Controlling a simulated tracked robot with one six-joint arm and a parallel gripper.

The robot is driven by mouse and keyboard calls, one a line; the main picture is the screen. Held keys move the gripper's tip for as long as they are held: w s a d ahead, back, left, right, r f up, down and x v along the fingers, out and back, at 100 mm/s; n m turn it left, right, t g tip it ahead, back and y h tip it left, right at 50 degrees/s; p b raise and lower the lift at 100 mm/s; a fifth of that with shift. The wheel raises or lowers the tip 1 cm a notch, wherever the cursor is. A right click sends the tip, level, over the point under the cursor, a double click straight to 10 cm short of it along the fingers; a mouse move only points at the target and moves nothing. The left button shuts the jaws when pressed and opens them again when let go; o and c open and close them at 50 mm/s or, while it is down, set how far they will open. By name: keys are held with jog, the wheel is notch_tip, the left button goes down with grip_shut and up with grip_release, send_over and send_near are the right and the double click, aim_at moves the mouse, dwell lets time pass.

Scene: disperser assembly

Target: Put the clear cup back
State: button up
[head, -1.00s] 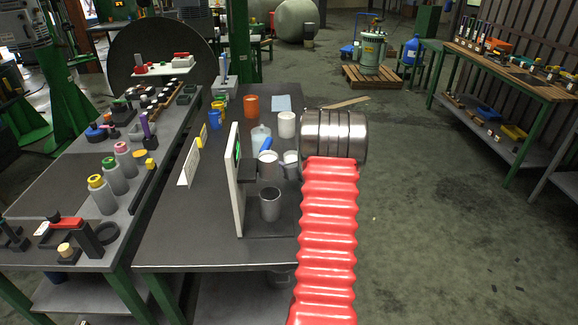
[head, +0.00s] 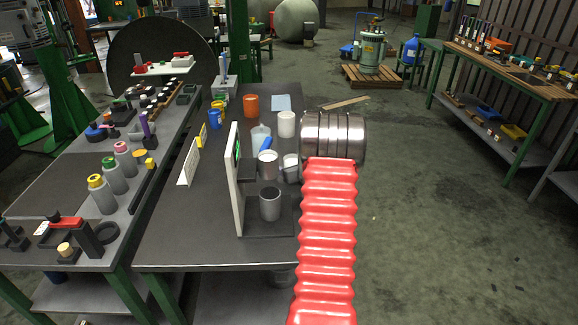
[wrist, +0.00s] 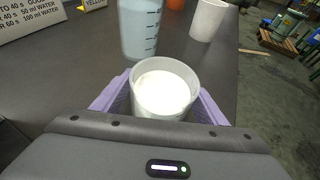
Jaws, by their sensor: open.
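In the wrist view a pale cup (wrist: 166,92) with a bright white inside stands between the two lilac fingers of my gripper (wrist: 163,97). The fingers are open on either side of it; I cannot tell whether they touch. In the head view my gripper is mostly hidden behind my steel wrist part. A small pale cup (head: 291,166) shows just left of that part, and another pale cup (head: 268,163) stands beside it. A grey see-through cup (head: 270,205) stands on the dark base of the upright white panel (head: 238,190). I cannot tell which cup is between the fingers.
A graduated beaker (wrist: 140,28) and a white cup (wrist: 209,18) stand beyond the fingers. An orange cup (head: 251,105) and blue cup (head: 215,118) are farther back. A sign plate (head: 188,160) stands at left. The table's front left (head: 185,235) is clear.

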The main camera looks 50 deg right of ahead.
jog(key=shift+r, duration=0.1)
jog(key=v, duration=1.2)
dwell(0.8)
